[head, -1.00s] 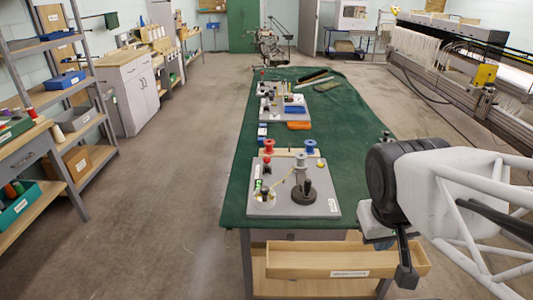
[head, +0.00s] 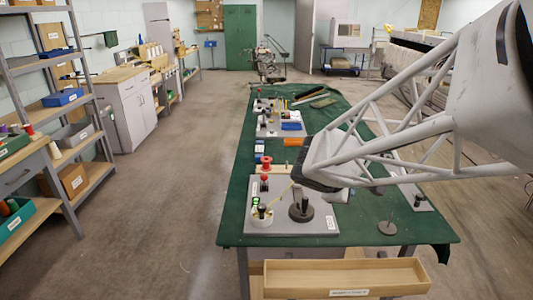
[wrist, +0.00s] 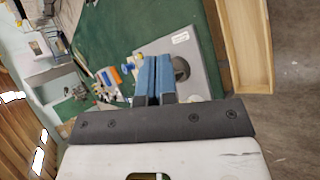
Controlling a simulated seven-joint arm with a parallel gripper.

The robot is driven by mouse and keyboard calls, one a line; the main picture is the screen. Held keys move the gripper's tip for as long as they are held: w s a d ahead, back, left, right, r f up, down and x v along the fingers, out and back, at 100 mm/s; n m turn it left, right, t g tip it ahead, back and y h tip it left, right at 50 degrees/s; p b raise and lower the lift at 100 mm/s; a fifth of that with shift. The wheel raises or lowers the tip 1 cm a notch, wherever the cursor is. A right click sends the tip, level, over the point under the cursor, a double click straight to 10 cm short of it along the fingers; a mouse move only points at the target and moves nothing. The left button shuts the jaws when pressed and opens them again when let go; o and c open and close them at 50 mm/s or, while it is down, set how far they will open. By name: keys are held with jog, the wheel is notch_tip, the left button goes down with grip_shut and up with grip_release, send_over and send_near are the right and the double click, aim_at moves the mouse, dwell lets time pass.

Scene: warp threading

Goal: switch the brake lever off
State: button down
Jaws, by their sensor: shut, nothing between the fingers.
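A grey board (head: 270,225) lies on the near end of the green-covered table. A red ball-topped piece (head: 264,182), which may be the brake lever, stands at its back left; I cannot tell its setting. Beside it are a small green-marked part (head: 256,202) and a white round part with a black top (head: 262,212). A dark post on a round base (head: 301,207) stands to their right. My arm covers the board's back right in the head view. My gripper (wrist: 154,65) is shut and empty, its blue fingers together above the board (wrist: 205,72) in the wrist view.
A red spool (head: 266,162) stands behind the board. A thin rod on a round base (head: 388,227) stands to the right. A wooden tray (head: 345,278) is at the table's front. The green cloth left of the board (head: 232,215) is bare.

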jog(key=w+a+f+n+t+y, duration=0.1)
jog(key=w+a+f+n+t, duration=0.1)
jog(key=w+a+f+n, duration=0.3)
jog(key=w+a+f+n+t+y, duration=0.2)
jog(key=w+a+f+n, duration=0.2)
jog(key=w+a+n, duration=0.4)
jog(key=w+a+f+n+t+y, duration=0.1)
jog(key=w+a+f+n+t, duration=0.1)
jog(key=w+a+f+n, duration=0.3)
jog(key=shift+w+a+f+n+t+y, duration=0.15)
jog(key=shift+w+a+n, duration=0.15)
jog(key=shift+w+a, duration=0.45)
jog(key=shift+w+a+f+n+t+y, duration=0.1)
jog(key=shift+w+a+n, duration=0.3)
jog(key=shift+a, duration=0.55)
jog(key=shift+w+a+f+n+t+y, duration=0.1)
jog(key=shift+w+a+n+y, duration=0.1)
jog(key=shift+w+a, duration=0.55)
jog(key=shift+a+f, duration=0.3)
jog(key=shift+a, duration=0.2)
jog(key=shift+w, duration=0.1)
jog(key=shift+x, duration=4.9)
jog(key=shift+f, duration=0.15)
jog(key=shift+w, duration=0.1)
